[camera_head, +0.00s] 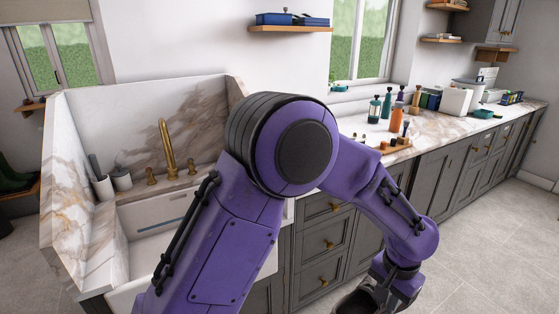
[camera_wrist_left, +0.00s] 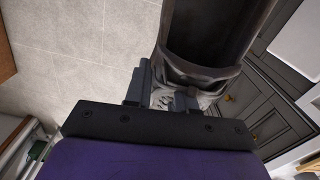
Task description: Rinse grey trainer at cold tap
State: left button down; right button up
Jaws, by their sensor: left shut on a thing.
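My left gripper (camera_head: 388,293) hangs low at the bottom edge of the head view, in front of the grey cabinets. In the left wrist view, its fingers (camera_wrist_left: 163,92) are shut on a dark grey hollow shoe (camera_wrist_left: 212,35). Whitish-grey detail shows by the fingers; the shoe is cut off in both views, so I cannot confirm it is the trainer. A brass tap (camera_head: 168,150) stands behind the white sink (camera_head: 150,247), with a left handle (camera_head: 151,176) and a right handle (camera_head: 192,168). No water shows. My left arm hides part of the sink. My right gripper is out of view.
Marble splash walls (camera_head: 78,215) enclose the sink. The marble counter (camera_head: 440,128) on the right carries bottles, a wooden tray (camera_head: 392,148) and boxes. Wall shelves hang above. The tiled floor (camera_head: 485,225) is clear at right.

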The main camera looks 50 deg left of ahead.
aim_at(190, 161)
jog(key=z, duration=0.45)
jog(key=i, duration=1.25)
jog(key=u, duration=3.75)
